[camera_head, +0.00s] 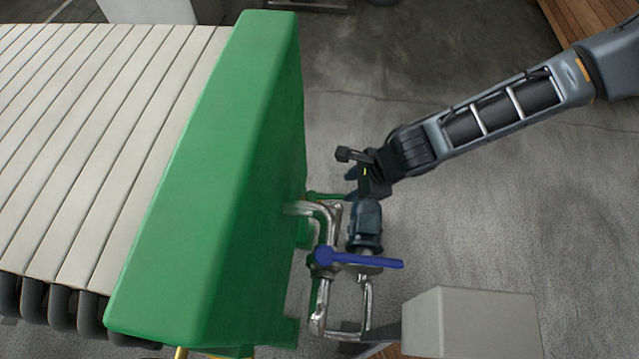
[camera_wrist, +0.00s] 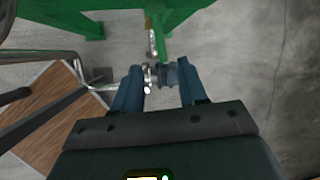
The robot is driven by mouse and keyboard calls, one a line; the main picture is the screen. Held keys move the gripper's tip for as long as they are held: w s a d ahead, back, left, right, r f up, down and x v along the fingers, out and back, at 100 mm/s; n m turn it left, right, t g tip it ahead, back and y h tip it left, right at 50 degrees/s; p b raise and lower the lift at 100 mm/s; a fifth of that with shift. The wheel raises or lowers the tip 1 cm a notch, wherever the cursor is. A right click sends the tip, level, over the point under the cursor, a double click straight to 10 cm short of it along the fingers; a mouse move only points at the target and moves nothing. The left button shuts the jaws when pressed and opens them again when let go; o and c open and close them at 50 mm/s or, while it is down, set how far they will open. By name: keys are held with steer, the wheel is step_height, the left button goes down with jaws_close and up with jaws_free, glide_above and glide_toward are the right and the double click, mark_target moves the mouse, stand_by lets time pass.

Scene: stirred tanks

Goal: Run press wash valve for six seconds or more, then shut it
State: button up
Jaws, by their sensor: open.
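The wash valve has a blue lever (camera_head: 372,261) on silver pipework (camera_head: 320,325) beside the green press end. The lever points right in the head view, from a round hub at its left end. No water shows at the pipes. My gripper (camera_head: 365,246) reaches down to the lever from above in the head view, its tips close to the lever's middle. Whether they touch it I cannot tell. In the wrist view my gripper (camera_wrist: 160,70) has its two fingers apart, with a small dark blue part and some silver pipe showing between or just beyond the tips.
The green press end (camera_head: 215,190) stands left of the pipes, with pale plates (camera_head: 90,130) behind it. A grey box (camera_head: 470,322) stands at lower right. Wooden boards (camera_wrist: 65,115) and bars show at left in the wrist view. Grey floor to the right is clear.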

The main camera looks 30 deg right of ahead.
mark_target(334, 196)
steer(key=x, duration=0.8)
steer(key=shift+w+a+r, duration=0.1)
steer(key=shift+r, duration=0.05)
jaws_close()
stand_by(0.6)
